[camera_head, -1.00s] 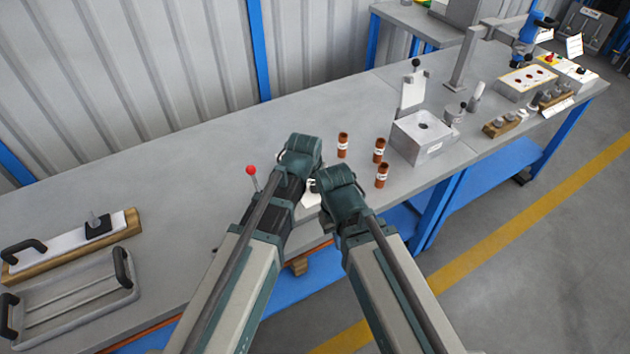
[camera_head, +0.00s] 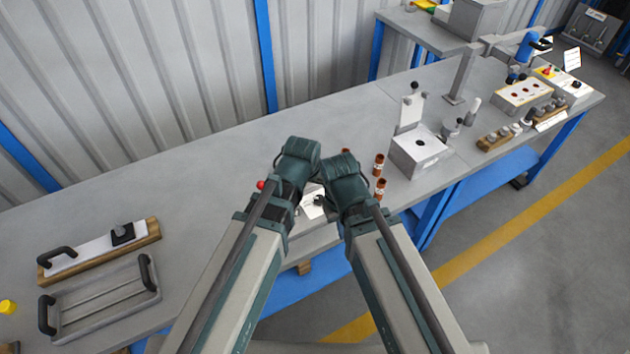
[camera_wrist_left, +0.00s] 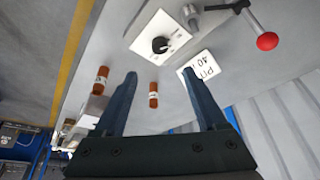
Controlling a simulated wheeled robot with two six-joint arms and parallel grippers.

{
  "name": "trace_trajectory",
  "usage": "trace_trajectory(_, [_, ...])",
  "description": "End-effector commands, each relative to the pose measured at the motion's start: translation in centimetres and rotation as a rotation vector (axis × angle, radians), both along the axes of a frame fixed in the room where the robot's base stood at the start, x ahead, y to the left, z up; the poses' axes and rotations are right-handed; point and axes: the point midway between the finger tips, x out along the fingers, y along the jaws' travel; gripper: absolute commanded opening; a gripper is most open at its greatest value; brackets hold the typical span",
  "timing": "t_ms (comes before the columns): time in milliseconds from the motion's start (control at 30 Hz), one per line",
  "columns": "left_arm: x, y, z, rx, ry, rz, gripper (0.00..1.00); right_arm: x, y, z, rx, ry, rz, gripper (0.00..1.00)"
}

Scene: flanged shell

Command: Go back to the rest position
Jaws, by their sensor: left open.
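My left gripper (camera_wrist_left: 158,74) is open, with nothing between its fingers in the left wrist view. In the head view, my left wrist (camera_head: 298,160) and my right wrist (camera_head: 340,180) are close together over the bench's front part. The fingers of both grippers are hidden there. Brown cylinders with white labels stand just right of my right wrist, one at the back (camera_head: 378,165) and one nearer (camera_head: 380,189). Another is almost covered by that wrist. In the left wrist view, two brown cylinders (camera_wrist_left: 153,95) show beyond the fingers.
A red knob (camera_head: 261,184) on a lever pokes out beside my left wrist; it also shows in the left wrist view (camera_wrist_left: 267,41). A grey block with a hole (camera_head: 419,153) stands right. A handled tray (camera_head: 105,297) lies left. Bare bench (camera_head: 170,195) lies behind it.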

Motion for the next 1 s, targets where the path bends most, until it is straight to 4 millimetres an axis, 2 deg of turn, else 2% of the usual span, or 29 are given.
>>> trace_trajectory(467, [-0.1, 0.0, -0.1, 0.001, 0.003, -0.001, 0.73, 0.0, 0.0, -0.1, 0.0, 0.0, 0.0, 0.0])
trace_trajectory(567, [-2.2, 0.6, -0.6, 0.034, 0.059, -0.01, 0.73, 0.0, 0.0, -0.1, 0.0, 0.0, 0.0, 0.0])
trace_trajectory(700, [-7.8, 2.4, -1.5, 0.124, 0.222, -0.033, 0.73, 0.0, 0.0, -0.1, 0.0, 0.0, 0.0, 0.0])
trace_trajectory(800, [-11.0, 3.5, -1.6, 0.178, 0.323, -0.044, 0.73, 0.0, 0.0, 0.0, 0.0, 0.0, 0.0, 0.0])
trace_trajectory(900, [-12.9, 4.2, -1.6, 0.212, 0.384, -0.048, 0.73, 0.0, 0.0, 0.0, 0.0, 0.0, 0.0, 0.0])
trace_trajectory(1000, [-13.5, 4.4, -1.6, 0.224, 0.406, -0.049, 0.73, 0.0, 0.0, -0.1, 0.0, 0.0, 0.0, 0.0])
